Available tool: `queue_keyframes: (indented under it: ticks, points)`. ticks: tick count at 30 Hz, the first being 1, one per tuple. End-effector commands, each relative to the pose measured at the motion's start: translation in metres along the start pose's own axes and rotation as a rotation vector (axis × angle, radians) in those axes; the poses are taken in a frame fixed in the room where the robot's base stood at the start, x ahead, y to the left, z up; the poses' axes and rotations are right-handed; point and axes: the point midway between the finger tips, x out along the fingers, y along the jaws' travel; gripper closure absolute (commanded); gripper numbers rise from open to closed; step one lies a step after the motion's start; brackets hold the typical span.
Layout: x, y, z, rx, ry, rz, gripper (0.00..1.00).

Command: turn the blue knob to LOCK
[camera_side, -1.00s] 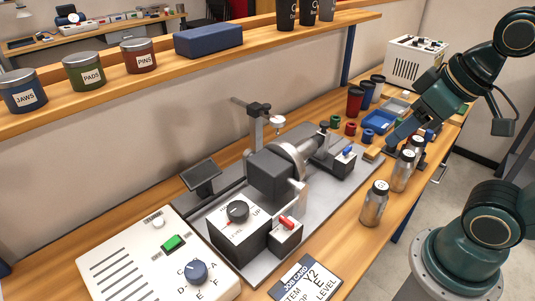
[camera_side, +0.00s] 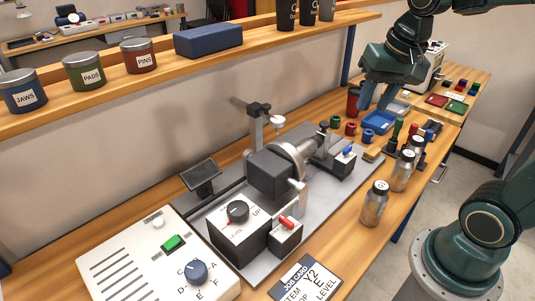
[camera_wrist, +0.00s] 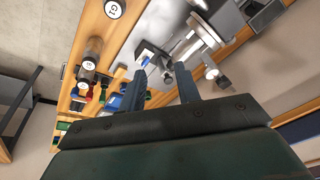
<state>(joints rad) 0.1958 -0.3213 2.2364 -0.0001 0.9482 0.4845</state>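The small blue knob (camera_side: 348,152) sits on a white-topped block at the right end of the grey marking machine (camera_side: 275,172). It also shows in the wrist view (camera_wrist: 146,61), beyond my fingertips. Its markings are too small to read. My gripper (camera_side: 371,106) is open and empty, fingers down, behind the blue tray in the side view and apart from the knob. In the wrist view its two fingers (camera_wrist: 160,72) stand apart with nothing between them.
A white box (camera_side: 125,265) carries a dark blue lettered dial (camera_side: 196,271). Metal bottles (camera_side: 374,204), a blue tray (camera_side: 378,124) and small coloured cups stand right of the machine. A shelf (camera_side: 180,62) runs behind.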

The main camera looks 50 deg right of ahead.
Motion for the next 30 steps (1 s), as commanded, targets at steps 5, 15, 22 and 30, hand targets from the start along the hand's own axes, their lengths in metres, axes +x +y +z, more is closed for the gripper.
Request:
queue_keyframes:
  ticks: [5, 15, 22, 30]
  points:
    - [0.02, 0.005, -0.034, 0.213, -0.052, 0.051, 0.67]
    - [0.068, 0.025, -0.09, 0.612, -0.131, 0.154, 0.67]
    - [0.097, 0.043, -0.116, 0.817, -0.163, 0.211, 0.67]
    - [0.107, 0.049, -0.123, 0.888, -0.172, 0.231, 0.67]
